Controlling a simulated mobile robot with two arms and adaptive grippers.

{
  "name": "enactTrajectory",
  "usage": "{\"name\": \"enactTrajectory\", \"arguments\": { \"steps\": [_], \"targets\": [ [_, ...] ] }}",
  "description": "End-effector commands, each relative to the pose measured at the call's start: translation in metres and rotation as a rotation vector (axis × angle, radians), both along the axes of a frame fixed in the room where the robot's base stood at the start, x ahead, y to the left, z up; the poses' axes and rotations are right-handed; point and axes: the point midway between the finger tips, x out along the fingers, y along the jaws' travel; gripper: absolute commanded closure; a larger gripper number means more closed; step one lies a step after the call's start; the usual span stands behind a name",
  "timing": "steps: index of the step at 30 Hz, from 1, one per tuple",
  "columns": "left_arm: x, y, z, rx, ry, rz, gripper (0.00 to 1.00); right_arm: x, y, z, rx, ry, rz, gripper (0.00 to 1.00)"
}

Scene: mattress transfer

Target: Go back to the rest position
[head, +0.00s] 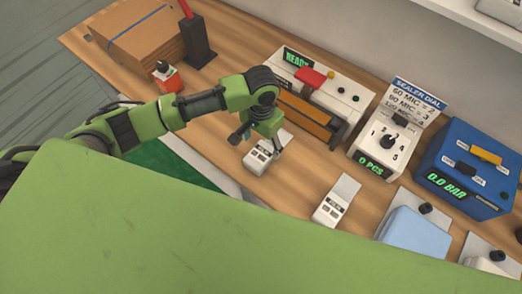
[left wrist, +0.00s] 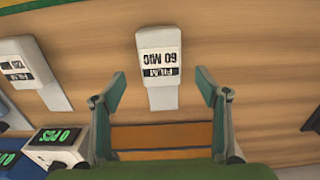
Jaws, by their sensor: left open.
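My left gripper (head: 258,146) is over the wooden bench in the head view, pointing down. In the left wrist view the left gripper (left wrist: 160,82) is open, its two green fingers wide apart with nothing between them. A white film piece labelled 60 MIC (left wrist: 158,58) lies on the bench just beyond the fingertips. In the head view this film piece (head: 262,158) is partly hidden by the gripper. My right gripper does not show in either view.
A sealer (head: 345,95) with a red handle stands behind the gripper. A dial box (head: 385,140) and blue box (head: 465,170) stand to the right. Another film piece (head: 332,206) lies nearby.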

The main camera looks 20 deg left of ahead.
Motion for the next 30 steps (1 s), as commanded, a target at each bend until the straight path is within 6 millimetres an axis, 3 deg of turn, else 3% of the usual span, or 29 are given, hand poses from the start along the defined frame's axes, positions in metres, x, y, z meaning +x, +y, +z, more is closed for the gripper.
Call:
{"name": "enactTrajectory", "arguments": {
  "steps": [3,7,17,20,27,30],
  "targets": [
    [0.001,0.000,0.023,-0.001,-0.004,0.000,0.32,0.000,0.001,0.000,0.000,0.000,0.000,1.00],
    [0.000,0.000,0.037,-0.001,-0.002,0.000,0.32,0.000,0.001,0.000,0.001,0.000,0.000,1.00],
    [-0.002,-0.002,0.043,-0.004,-0.001,-0.003,0.32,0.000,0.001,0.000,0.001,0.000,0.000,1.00],
    [-0.011,-0.014,0.038,-0.036,-0.007,-0.028,0.32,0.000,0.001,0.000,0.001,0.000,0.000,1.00],
    [-0.058,-0.066,0.024,-0.213,-0.090,-0.106,0.32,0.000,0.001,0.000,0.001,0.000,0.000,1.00],
    [-0.074,-0.073,0.025,-0.270,-0.147,-0.094,0.32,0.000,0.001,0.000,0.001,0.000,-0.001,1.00]
  ]
}}
